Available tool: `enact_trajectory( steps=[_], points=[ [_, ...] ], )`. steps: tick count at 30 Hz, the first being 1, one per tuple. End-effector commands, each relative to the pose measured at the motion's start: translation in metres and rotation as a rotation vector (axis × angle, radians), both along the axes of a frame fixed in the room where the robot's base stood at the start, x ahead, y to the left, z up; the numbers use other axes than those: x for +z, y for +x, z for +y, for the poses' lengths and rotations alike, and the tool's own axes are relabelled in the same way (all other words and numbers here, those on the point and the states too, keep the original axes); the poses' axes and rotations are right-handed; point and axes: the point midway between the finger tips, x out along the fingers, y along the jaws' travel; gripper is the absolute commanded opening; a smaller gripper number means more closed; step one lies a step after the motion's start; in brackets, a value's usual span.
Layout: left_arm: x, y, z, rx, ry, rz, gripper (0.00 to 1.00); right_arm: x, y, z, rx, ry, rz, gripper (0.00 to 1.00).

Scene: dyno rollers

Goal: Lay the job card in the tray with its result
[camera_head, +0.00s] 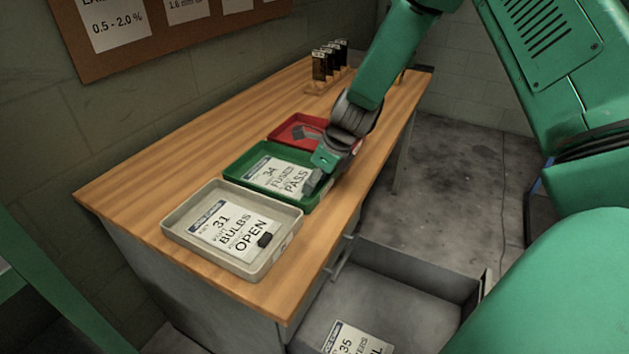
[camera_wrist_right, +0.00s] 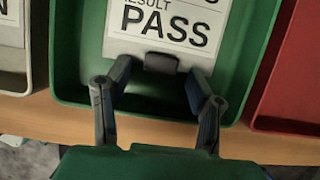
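The job card "34 FUSES PASS" (camera_head: 277,174) lies in the green tray (camera_head: 232,172). Its lower part with "RESULT PASS" shows in the right wrist view (camera_wrist_right: 150,28), with a dark clip (camera_wrist_right: 161,62) at its edge. My right gripper (camera_wrist_right: 160,78) is over the near side of the green tray, its fingers apart on either side of the clip and not closed on it. A card "31 BULBS OPEN" (camera_head: 225,226) lies in the beige tray (camera_head: 180,235). A card marked 35 (camera_head: 345,342) lies in the grey drawer, partly cut off. My left gripper is not in view.
The red tray (camera_head: 283,131) stands beyond the green one, partly behind my right arm. Dark upright items (camera_head: 325,62) stand in a wooden rack at the table's far end. The open drawer (camera_head: 400,300) juts out at the near right. Bare wood (camera_head: 190,145) lies left of the trays.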

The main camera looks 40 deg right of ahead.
Motion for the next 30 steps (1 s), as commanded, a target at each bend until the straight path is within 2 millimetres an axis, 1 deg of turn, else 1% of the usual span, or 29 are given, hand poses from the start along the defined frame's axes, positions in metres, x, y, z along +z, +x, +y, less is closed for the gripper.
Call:
enact_trajectory(
  steps=[8,11,14,21,24,27,30],
  points=[
    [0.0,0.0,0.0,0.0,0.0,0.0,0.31,0.002,0.0,0.001,0.001,-0.001,-0.001,0.48],
    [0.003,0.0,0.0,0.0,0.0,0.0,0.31,0.008,-0.002,0.0,0.001,-0.002,-0.001,0.48],
    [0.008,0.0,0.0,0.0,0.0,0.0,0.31,0.023,-0.007,-0.003,0.001,-0.002,-0.002,0.48],
    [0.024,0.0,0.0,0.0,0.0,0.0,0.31,0.072,-0.025,-0.011,0.002,-0.002,-0.003,0.48],
    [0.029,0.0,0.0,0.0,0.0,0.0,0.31,0.089,-0.032,-0.014,0.0,-0.002,-0.002,0.48],
    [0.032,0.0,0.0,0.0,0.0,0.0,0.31,0.101,-0.036,-0.016,0.0,-0.002,-0.001,0.48],
    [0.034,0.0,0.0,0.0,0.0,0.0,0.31,0.108,-0.04,-0.017,0.001,-0.001,-0.001,0.48]
  ],
)
